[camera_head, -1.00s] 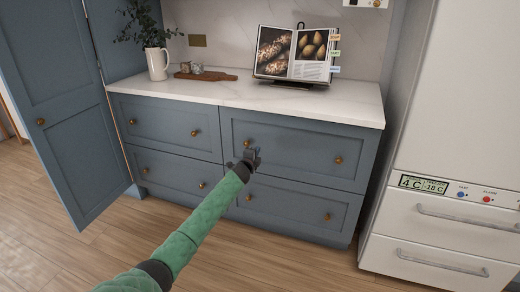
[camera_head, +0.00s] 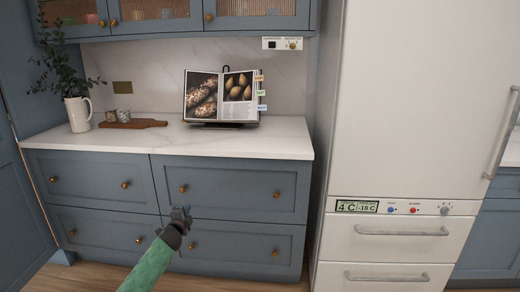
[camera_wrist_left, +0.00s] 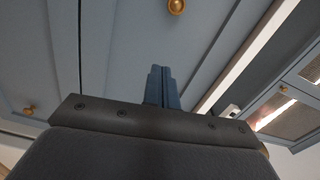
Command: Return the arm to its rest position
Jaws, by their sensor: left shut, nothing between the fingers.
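My left gripper (camera_head: 181,214) is at the end of my green-sleeved arm, in front of the blue drawer cabinet (camera_head: 228,188). Its dark fingers are together with nothing between them. In the left wrist view the closed fingers (camera_wrist_left: 161,87) point up toward a blue drawer front with a brass knob (camera_wrist_left: 176,6). They appear close to the drawers in the head view, but I cannot tell the exact gap. My right gripper is in neither view.
A white counter (camera_head: 270,142) holds an open cookbook (camera_head: 222,97), a white pitcher with a plant (camera_head: 78,114) and a wooden board (camera_head: 134,124). A white fridge (camera_head: 415,110) stands right. Wall cupboards (camera_head: 160,22) hang above. The drawers appear closed.

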